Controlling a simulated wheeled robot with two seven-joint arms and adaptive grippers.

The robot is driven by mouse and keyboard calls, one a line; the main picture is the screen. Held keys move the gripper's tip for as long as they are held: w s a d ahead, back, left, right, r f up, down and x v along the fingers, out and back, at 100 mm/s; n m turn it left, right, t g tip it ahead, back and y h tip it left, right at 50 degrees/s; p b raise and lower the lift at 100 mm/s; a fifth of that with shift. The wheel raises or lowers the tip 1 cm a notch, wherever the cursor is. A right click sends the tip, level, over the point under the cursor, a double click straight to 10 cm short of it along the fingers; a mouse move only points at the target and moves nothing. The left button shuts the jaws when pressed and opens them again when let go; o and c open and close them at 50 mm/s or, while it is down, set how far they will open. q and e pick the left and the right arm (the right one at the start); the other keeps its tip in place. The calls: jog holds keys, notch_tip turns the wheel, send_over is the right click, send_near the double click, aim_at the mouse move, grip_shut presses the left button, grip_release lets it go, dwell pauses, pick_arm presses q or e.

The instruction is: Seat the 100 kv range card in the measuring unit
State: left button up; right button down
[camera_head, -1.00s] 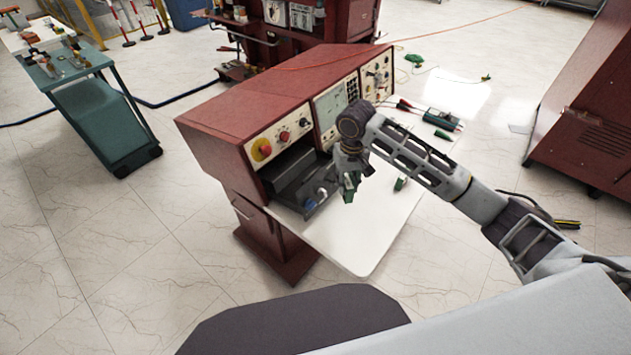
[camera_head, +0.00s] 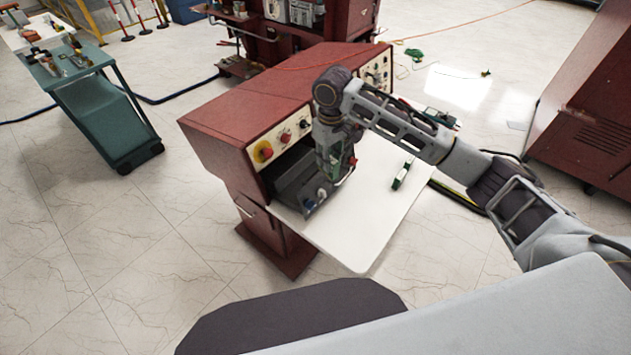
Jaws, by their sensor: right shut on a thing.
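The measuring unit (camera_head: 228,118) is a dark red console with cream control panels and an open grey bay (camera_head: 292,175) low in its front. A white shelf (camera_head: 365,225) juts out from under the bay. My right gripper (camera_head: 332,176) points down in front of the bay, shut on a small green card, most of which the fingers hide. I cannot read its label or tell whether it touches the bay. Another green card (camera_head: 401,176) lies on the white shelf to the right. My left gripper is not in view.
A handheld meter (camera_head: 440,118) with leads lies behind my right arm. A teal cart (camera_head: 105,115) stands at the left, and a dark red cabinet (camera_head: 590,110) at the right. The front of the white shelf is clear.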

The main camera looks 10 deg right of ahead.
aim_at(334, 174)
jog(key=n, duration=0.1)
jog(key=f+n, duration=0.1)
jog(key=n, duration=0.1)
jog(key=s+n, duration=0.1)
jog(key=shift+s+a+f, duration=0.1)
jog(key=shift+a+f, duration=0.15)
jog(key=shift+s+a+f+n, duration=0.1)
jog(key=shift+s+f+n, duration=0.1)
jog(key=shift+n, duration=2.35)
jog(key=shift+s+f+n, duration=0.1)
jog(key=shift+s+n, duration=0.15)
jog(key=shift+n, duration=2.35)
jog(key=shift+s+a+f+n, duration=0.1)
jog(key=shift+s+f+n, duration=0.1)
jog(key=shift+n, duration=2.35)
jog(key=shift+n, duration=0.5)
jog(key=shift+r, duration=0.1)
